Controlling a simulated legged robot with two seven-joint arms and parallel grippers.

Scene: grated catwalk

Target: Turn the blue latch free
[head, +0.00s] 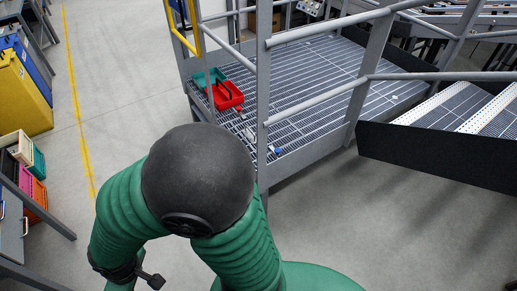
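A small blue piece (276,150) shows at the near edge of the catwalk grating, just right of a grey railing post. It is too small for me to tell whether it is the latch or how it is turned. No other clear blue latch shows. A green ribbed limb with a round black joint fills the lower middle of the head view and hides the floor behind it. Neither of my grippers shows, and nothing visible touches the blue piece.
Grey railings (263,90) stand around the grated platform (310,75). Red and green trays (226,95) and small tools lie on its left part. Steps (460,108) with a dark side plate are at right. A yellow cabinet (22,95) and coloured bins stand left. The floor at lower right is clear.

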